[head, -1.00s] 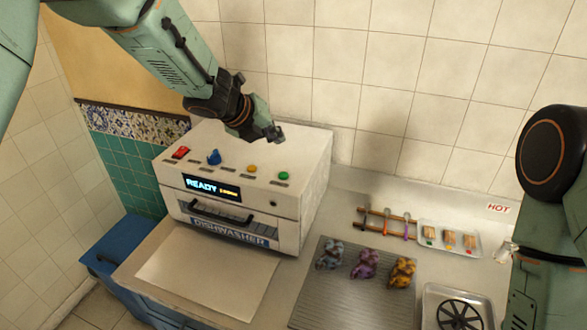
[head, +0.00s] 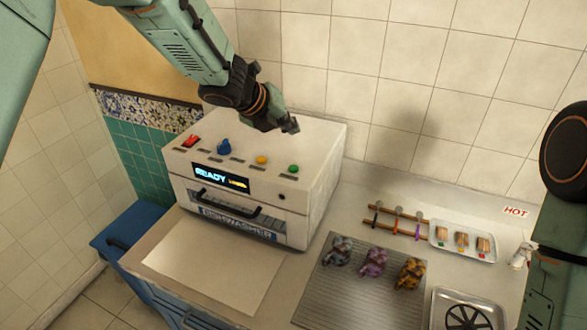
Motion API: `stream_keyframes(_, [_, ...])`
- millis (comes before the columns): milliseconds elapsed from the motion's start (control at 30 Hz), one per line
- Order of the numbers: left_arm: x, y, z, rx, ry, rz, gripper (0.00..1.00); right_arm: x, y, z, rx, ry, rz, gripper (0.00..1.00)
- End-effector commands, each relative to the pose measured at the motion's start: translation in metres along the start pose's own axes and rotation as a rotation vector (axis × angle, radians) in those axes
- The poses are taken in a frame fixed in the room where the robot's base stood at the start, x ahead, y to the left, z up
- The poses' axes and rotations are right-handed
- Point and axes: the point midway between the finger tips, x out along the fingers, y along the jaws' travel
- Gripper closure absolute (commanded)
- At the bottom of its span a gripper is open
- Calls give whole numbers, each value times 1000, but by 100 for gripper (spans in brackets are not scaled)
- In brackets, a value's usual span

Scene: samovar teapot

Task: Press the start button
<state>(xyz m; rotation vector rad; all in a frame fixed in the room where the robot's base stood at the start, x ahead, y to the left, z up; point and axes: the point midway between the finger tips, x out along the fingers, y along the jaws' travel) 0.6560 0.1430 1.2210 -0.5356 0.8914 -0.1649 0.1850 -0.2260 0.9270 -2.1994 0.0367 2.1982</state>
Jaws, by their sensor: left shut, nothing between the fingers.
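The white dishwasher (head: 325,160) stands on the counter at the back left. Its display (head: 221,178) reads READY, and its front door is shut. On its top are a red switch (head: 191,141), a blue knob (head: 223,146), a yellow button (head: 262,160) and a green button (head: 293,169). I cannot read the small labels beside them. My left gripper (head: 290,127) is shut and empty, above the back of the dishwasher top, behind the green button and apart from it. My right arm (head: 565,200) shows at the right edge; its gripper is out of view.
A pale mat (head: 213,265) lies before the dishwasher. A ribbed drainer (head: 340,290) holds several patterned items. Behind it are a wooden rack (head: 395,221) and a tray (head: 437,236) with small pieces. A HOT label (head: 516,212) is at right. Tiled walls close the back.

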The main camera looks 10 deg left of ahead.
Motion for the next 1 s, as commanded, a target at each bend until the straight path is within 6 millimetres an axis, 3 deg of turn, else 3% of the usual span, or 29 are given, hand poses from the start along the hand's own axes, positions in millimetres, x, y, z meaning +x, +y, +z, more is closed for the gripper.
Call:
stream_keyframes(633, [52, 34, -35, 0, 1, 0, 100, 69, 0, 0, 0, 0, 0, 60])
stream_keyframes(1000, [59, 39, -40, 1, 1, 0, 100, 78, 1, 0, 0, 0, 0, 60])
